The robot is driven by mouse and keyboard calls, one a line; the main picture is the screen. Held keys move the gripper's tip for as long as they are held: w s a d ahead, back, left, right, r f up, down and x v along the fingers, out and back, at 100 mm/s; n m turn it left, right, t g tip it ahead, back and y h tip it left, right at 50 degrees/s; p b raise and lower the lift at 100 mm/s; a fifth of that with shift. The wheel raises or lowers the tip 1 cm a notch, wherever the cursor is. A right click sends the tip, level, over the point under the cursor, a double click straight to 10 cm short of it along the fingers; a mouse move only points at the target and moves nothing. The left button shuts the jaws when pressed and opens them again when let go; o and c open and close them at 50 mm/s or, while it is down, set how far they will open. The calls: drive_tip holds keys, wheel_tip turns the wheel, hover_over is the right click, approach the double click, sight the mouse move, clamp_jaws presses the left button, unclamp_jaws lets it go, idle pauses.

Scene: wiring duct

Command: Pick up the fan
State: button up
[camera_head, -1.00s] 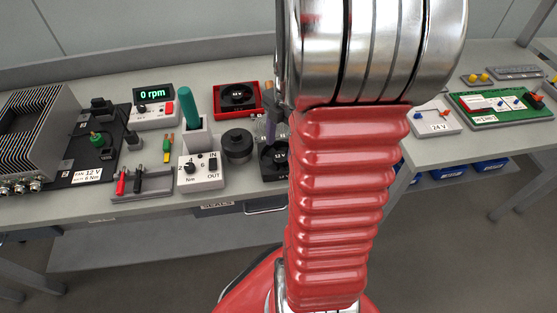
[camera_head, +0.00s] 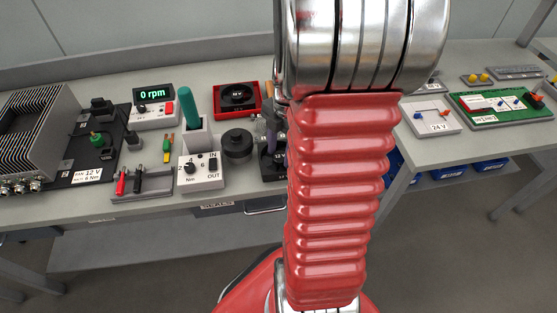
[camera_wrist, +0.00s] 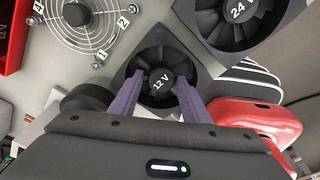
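A square black fan with a 12 V hub label (camera_wrist: 160,78) lies face up on the bench in the wrist view. In the head view only part of this fan (camera_head: 268,166) shows beside my arm. My gripper (camera_wrist: 159,80) is open, with its two purple-grey fingers pointing at the fan, one tip on each side of the hub as seen. I cannot tell whether the tips touch it. A second black fan, labelled 24 V (camera_wrist: 240,18), lies at the upper right of the wrist view. In the head view most of my gripper is hidden behind my arm.
A round wire guard with numbered tags (camera_wrist: 85,25) lies near the fan. A red tray holding a black fan (camera_head: 237,97), a black round part (camera_head: 237,145), a grey holder with a green-handled tool (camera_head: 198,135) and a torque box (camera_head: 201,172) stand close by.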

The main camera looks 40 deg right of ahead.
drive_tip(key=c, duration=0.9)
drive_tip(key=shift+r, duration=0.1)
wheel_tip(320, 180, up, 10)
drive_tip(key=shift+f, duration=0.1)
drive_tip(key=shift+w, duration=0.1)
idle(0.6)
